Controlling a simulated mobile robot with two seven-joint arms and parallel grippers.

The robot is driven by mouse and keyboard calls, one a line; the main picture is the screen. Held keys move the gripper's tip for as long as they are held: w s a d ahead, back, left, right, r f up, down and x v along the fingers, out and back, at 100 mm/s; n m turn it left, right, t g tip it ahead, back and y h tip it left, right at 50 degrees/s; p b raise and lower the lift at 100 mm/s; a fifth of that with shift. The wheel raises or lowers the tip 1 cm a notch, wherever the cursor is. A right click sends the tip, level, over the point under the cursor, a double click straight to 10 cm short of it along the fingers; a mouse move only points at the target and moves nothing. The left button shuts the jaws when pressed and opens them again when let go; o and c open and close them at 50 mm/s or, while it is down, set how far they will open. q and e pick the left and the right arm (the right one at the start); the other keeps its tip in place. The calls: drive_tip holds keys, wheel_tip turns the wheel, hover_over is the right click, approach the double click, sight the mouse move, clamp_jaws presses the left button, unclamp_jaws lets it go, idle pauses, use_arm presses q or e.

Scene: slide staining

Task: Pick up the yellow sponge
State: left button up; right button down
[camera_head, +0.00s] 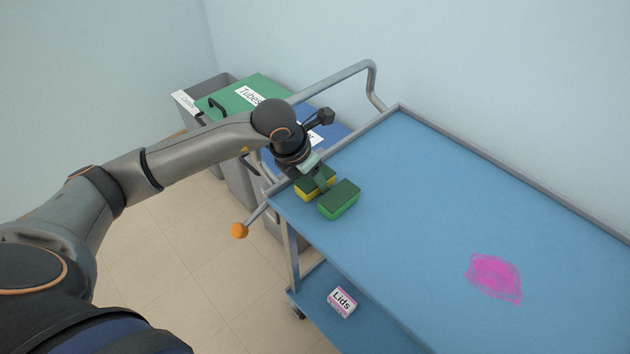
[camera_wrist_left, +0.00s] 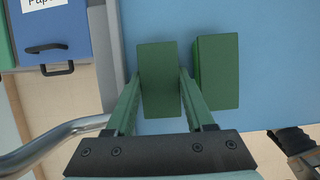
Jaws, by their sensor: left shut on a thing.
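The yellow sponge (camera_head: 312,190) has a dark green top and yellow sides, and sits at the near left corner of the blue cart top. My left gripper (camera_head: 320,178) reaches down over it. In the left wrist view, its two green fingers (camera_wrist_left: 158,88) are shut on the yellow sponge (camera_wrist_left: 158,60), one finger on each side; only the green top shows there. I cannot tell whether the sponge is lifted. A green sponge (camera_head: 340,200) lies just right of it and also shows in the left wrist view (camera_wrist_left: 216,72).
The blue cart top (camera_head: 430,200) has a raised rim and a metal handle (camera_head: 330,82) at its left end. A magenta stain (camera_head: 494,278) marks it. A Lids box (camera_head: 342,302) is on the lower shelf. Bins with a green lid (camera_head: 230,105) and blue lid (camera_head: 335,135) stand behind.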

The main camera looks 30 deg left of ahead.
use_arm(q)
drive_tip(key=shift+r, duration=0.1)
drive_tip(key=shift+r, duration=0.5)
wheel_tip(320, 180, up, 2)
drive_tip(key=shift+r, duration=0.2)
drive_tip(key=s+d+r, duration=0.2)
drive_tip(key=s+r, duration=0.7)
drive_tip(key=s, duration=0.4)
drive_tip(key=shift+s+d+r, duration=0.2)
drive_tip(key=shift+s+d, duration=0.2)
drive_tip(key=o, duration=0.7)
drive_tip(key=c, duration=0.6)
